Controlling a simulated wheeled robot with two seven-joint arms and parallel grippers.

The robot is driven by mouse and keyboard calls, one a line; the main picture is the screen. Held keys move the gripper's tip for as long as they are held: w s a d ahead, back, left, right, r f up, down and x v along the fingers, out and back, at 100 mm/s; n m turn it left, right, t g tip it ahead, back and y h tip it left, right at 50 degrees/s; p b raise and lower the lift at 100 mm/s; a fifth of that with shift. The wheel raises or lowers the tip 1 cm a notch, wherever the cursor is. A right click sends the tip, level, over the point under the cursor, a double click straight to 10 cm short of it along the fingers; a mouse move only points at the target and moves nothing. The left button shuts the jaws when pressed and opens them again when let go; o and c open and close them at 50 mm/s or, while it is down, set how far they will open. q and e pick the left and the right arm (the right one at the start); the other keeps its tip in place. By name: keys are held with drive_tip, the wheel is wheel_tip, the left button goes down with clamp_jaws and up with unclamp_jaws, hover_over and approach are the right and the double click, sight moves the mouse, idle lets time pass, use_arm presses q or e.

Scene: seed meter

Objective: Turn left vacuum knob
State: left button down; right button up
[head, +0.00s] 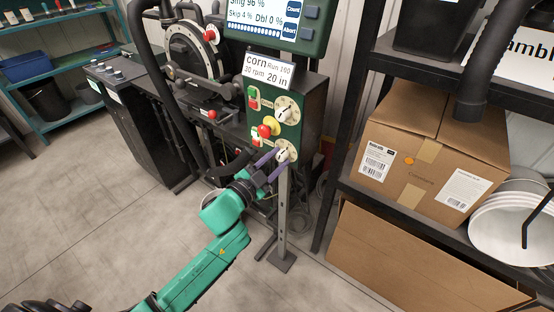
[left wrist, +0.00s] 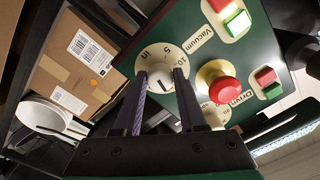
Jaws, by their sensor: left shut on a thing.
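The vacuum knob (left wrist: 158,74) is a white knob on a round cream dial marked 5, 10 and "in", with "Vacuum" printed beside it. In the head view its dial (head: 287,148) is the lower one on the green panel. My left gripper (head: 277,159) has its two purple-grey fingers at the dial. In the left wrist view the fingers (left wrist: 161,88) stand on both sides of the knob, shut on it. A dark mark shows on the knob's face. My right gripper is not in view.
On the green panel (head: 309,95) are a red button on a yellow base (head: 265,131), another dial (head: 287,109) and red and green push buttons. A metal post (head: 283,213) stands under the panel. A shelf with cardboard boxes (head: 420,145) is to the right. The floor at left is open.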

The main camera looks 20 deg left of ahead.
use_arm(q)
drive_tip(key=shift+m, duration=1.1)
drive_tip(key=shift+c, duration=2.4)
unclamp_jaws()
drive_tip(key=shift+s+a+f, duration=0.15)
drive_tip(key=shift+s+a, duration=0.1)
drive_tip(key=shift+s, duration=0.2)
drive_tip(key=b+v, duration=0.2)
drive_tip(key=v, duration=1.1)
drive_tip(key=shift+s, duration=0.3)
